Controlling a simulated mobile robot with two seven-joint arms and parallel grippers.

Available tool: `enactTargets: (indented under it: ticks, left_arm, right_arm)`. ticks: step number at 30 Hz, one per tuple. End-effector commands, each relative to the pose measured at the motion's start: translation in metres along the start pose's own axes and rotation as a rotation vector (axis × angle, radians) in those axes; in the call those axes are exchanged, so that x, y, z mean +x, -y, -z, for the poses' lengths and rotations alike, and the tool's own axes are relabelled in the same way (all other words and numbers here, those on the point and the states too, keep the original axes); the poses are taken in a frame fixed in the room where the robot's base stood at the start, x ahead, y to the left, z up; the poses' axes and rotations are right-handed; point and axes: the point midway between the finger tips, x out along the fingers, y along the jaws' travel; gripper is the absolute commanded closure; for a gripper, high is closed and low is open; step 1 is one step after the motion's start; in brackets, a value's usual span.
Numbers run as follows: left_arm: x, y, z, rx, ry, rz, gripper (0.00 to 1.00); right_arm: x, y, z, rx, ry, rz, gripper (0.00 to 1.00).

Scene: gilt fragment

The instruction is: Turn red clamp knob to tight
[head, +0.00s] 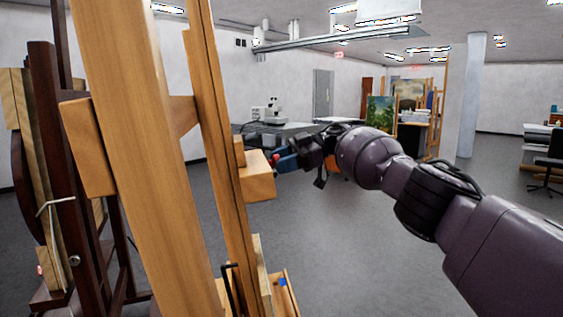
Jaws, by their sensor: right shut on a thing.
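The red clamp knob (276,157) shows as a small patch of red beside the wooden clamp block (256,182) of a wooden easel. My right gripper (284,162) reaches in from the right and is shut on the knob. My left gripper is not in view.
The light wooden easel (140,120) stands close in front, and its uprights block much of the left side. A dark wooden easel (50,130) stands behind it at the far left. Grey floor (370,250) is open behind my right arm. A microscope bench (285,130) stands farther back.

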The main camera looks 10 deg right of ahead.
Motion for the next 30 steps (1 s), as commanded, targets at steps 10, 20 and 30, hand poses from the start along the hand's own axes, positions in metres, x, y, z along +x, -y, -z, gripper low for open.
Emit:
enactTargets:
  ticks: [10, 20, 30]
  left_arm:
    - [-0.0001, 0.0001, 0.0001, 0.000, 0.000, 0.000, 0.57]
    - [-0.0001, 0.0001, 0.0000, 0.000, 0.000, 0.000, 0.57]
    - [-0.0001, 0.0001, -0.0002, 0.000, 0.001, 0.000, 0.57]
  right_arm:
    - [-0.0002, -0.0007, 0.0026, 0.097, -0.018, 0.010, 0.84]
    - [-0.0005, -0.0006, 0.0024, 0.107, -0.020, 0.012, 0.84]
    - [-0.0003, -0.0003, 0.0013, 0.107, -0.018, 0.012, 0.36]
